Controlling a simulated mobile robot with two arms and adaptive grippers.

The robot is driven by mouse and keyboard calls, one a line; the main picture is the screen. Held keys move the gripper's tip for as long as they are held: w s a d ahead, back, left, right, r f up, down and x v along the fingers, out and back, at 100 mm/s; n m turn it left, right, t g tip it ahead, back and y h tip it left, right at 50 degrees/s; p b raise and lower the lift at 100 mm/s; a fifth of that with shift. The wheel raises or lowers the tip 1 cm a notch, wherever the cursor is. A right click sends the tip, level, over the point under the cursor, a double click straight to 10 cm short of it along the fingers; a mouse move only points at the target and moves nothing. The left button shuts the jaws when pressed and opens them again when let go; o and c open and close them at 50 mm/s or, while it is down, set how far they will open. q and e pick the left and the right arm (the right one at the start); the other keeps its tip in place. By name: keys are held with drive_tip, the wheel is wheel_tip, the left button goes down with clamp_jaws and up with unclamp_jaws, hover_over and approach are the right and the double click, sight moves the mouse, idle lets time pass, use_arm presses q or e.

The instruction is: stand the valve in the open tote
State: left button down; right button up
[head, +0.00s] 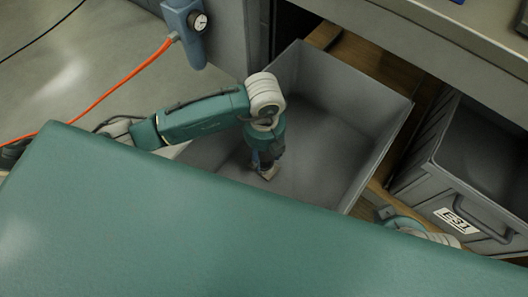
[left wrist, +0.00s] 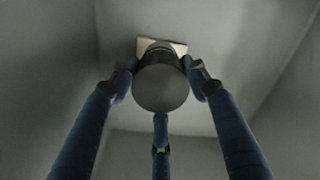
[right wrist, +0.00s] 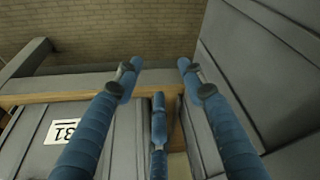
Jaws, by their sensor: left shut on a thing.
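The open tote (head: 358,88) is a deep grey bin in the middle of the head view. My left gripper (head: 264,158) reaches down inside it. In the left wrist view, the blue fingers of the left gripper (left wrist: 158,100) are shut around the valve, which shows a dark round end (left wrist: 161,88) and a tan squarish part beyond it. In the head view a bit of the valve (head: 268,174) shows below the fingers, near the tote floor; I cannot tell whether it touches. My right gripper (right wrist: 158,80) is open and empty in the right wrist view, outside the tote.
A closed-fronted grey bin (head: 470,190) with an E31 label stands to the right. A grey ledge (head: 440,30) runs above the bins. A blue unit with a gauge (head: 188,28) and an orange hose (head: 115,85) is at upper left. My green body covers the lower part.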

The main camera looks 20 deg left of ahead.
drive_tip(key=shift+f, duration=0.1)
use_arm(q)
drive_tip(key=c, duration=0.9)
unclamp_jaws()
drive_tip(key=shift+f, duration=0.15)
wheel_tip(320, 180, up, 6)
drive_tip(key=shift+r+p, duration=0.1)
drive_tip(key=shift+p, duration=0.8)
wheel_tip(320, 180, up, 5)
drive_tip(key=shift+r+p, duration=0.15)
drive_tip(key=shift+p, duration=0.4)
drive_tip(key=shift+r, duration=0.45)
use_arm(e)
drive_tip(key=x, duration=0.6)
drive_tip(key=shift+s+a, duration=0.15)
use_arm(q)
drive_tip(key=shift+s+d, duration=0.1)
drive_tip(key=shift+d, duration=0.05)
